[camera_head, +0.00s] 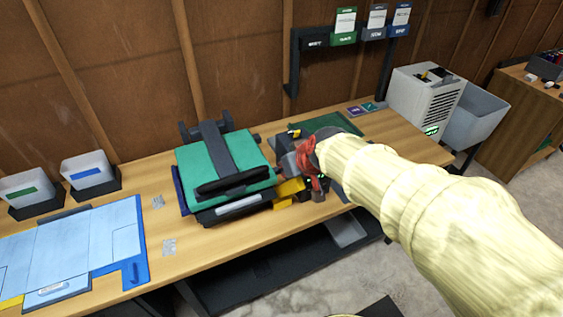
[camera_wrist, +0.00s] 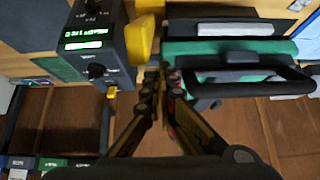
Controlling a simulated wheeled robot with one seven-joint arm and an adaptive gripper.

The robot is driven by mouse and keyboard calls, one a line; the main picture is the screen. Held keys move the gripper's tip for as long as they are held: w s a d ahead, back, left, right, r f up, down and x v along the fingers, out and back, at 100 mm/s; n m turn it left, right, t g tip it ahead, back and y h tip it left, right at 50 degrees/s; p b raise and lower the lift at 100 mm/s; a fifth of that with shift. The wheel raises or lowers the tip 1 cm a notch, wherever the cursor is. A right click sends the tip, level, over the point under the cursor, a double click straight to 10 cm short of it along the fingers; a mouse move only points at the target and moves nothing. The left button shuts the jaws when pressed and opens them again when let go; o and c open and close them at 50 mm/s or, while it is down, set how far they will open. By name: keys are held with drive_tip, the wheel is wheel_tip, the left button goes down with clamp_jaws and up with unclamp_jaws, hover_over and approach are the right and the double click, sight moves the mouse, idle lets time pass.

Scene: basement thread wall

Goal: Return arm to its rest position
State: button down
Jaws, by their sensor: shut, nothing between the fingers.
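My arm, in a pale cream sleeve, reaches in from the right of the head view over the workbench (camera_head: 190,255). Its red wrist end is beside the green-topped machine (camera_head: 235,155); the fingers are hard to make out there. In the wrist view my gripper (camera_wrist: 162,78) is shut and empty, its dark, yellow-edged fingers meeting near the middle. The machine's green top and black handle (camera_wrist: 250,75) show to the right of the fingertips. A dark control box (camera_wrist: 98,45) with a lit green display and a yellow part (camera_wrist: 141,40) are just left of them.
Blue folders (camera_head: 70,250) and two label bins (camera_head: 88,172) occupy the bench's left. A green mat (camera_head: 325,123) lies behind my wrist. A white appliance (camera_head: 425,97) and grey bin (camera_head: 475,115) stand right. A post with label holders (camera_head: 343,27) rises at the wooden wall.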

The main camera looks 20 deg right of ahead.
drive_tip(key=shift+s+r+p, duration=0.15)
drive_tip(key=shift+s+r, duration=0.1)
drive_tip(key=shift+s, duration=0.65)
drive_tip(key=shift+s+r+p, duration=0.15)
drive_tip(key=shift+s+r, duration=0.05)
drive_tip(key=shift+s, duration=0.7)
drive_tip(key=shift+s+r+p, duration=0.15)
drive_tip(key=shift+s+r, duration=0.1)
drive_tip(key=shift+s, duration=0.65)
